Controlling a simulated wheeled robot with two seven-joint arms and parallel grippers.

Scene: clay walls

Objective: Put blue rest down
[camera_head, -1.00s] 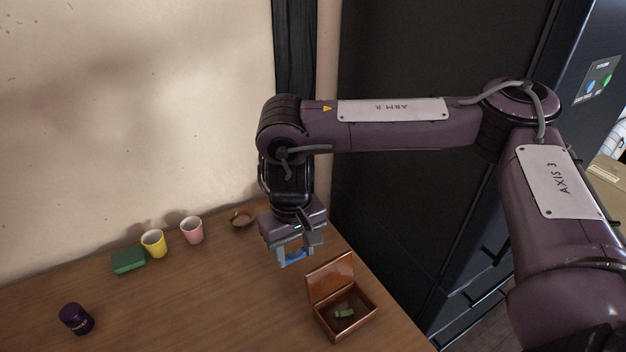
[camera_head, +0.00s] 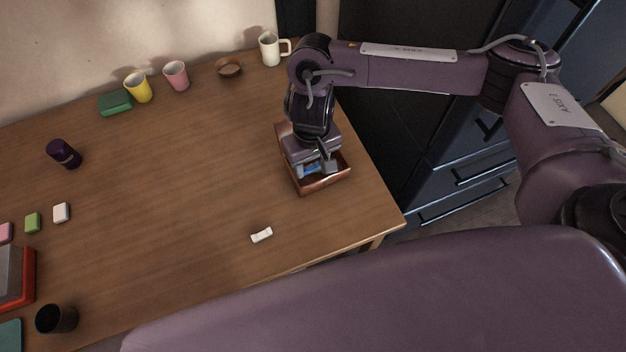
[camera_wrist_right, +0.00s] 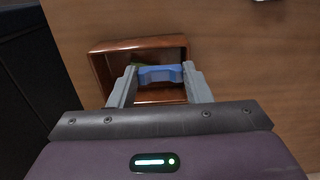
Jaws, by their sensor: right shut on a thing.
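The blue rest (camera_head: 308,170) is held between the fingers of my right gripper (camera_head: 316,169), over the open wooden box (camera_head: 323,184) at the table's right side. In the right wrist view the blue rest (camera_wrist_right: 160,74) spans the two grey fingers of the gripper (camera_wrist_right: 159,80). The box (camera_wrist_right: 105,72) lies behind and below it there, with something green partly hidden inside. I cannot tell whether the rest touches the box floor. My left gripper is not in view.
A white rest (camera_head: 261,235) lies on the table in front of the box. A white mug (camera_head: 269,50), a brown bowl (camera_head: 229,67), pink (camera_head: 176,75) and yellow (camera_head: 138,88) cups stand along the back. The table's middle is clear.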

